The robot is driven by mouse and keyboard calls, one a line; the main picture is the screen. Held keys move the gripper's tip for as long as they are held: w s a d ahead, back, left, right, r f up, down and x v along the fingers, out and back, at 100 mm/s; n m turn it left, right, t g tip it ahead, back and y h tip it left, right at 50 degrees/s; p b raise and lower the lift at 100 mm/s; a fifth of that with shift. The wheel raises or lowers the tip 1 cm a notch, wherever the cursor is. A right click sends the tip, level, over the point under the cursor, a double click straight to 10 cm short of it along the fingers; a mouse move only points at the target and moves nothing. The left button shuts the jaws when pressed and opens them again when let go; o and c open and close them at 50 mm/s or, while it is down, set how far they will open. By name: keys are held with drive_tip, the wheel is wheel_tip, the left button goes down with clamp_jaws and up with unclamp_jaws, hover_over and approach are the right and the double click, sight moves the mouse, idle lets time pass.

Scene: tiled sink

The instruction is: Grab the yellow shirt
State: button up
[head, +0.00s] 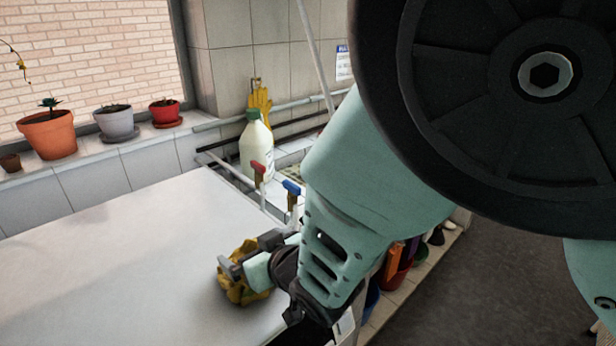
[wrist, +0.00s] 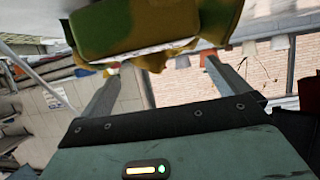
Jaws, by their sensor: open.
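The yellow shirt (head: 238,289) is a crumpled yellow-brown bundle on the white countertop in the head view. My gripper (head: 246,256) is right at it, partly covering it. In the wrist view the shirt (wrist: 226,38) fills the top, with a dark green patch and a pale edge. There my gripper (wrist: 162,68) has its two fingers spread apart, with their tips close to the shirt's lower edge. I cannot tell whether the fingers touch the cloth. My arm hides the right side of the shirt in the head view.
The white countertop (head: 110,260) is clear to the left. A white bottle with a green cap (head: 257,150), a red tap (head: 259,173) and a blue tap (head: 291,190) stand behind. Yellow gloves (head: 260,100) hang on the wall. Potted plants (head: 48,134) line the window sill.

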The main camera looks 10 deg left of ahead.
sight(249, 242)
drive_tip(key=shift+p+x, duration=0.6)
drive_tip(key=shift+x, duration=1.25)
drive_tip(key=shift+w+d+r, duration=0.1)
drive_tip(key=shift+c, duration=0.3)
drive_tip(key=c, duration=1.1)
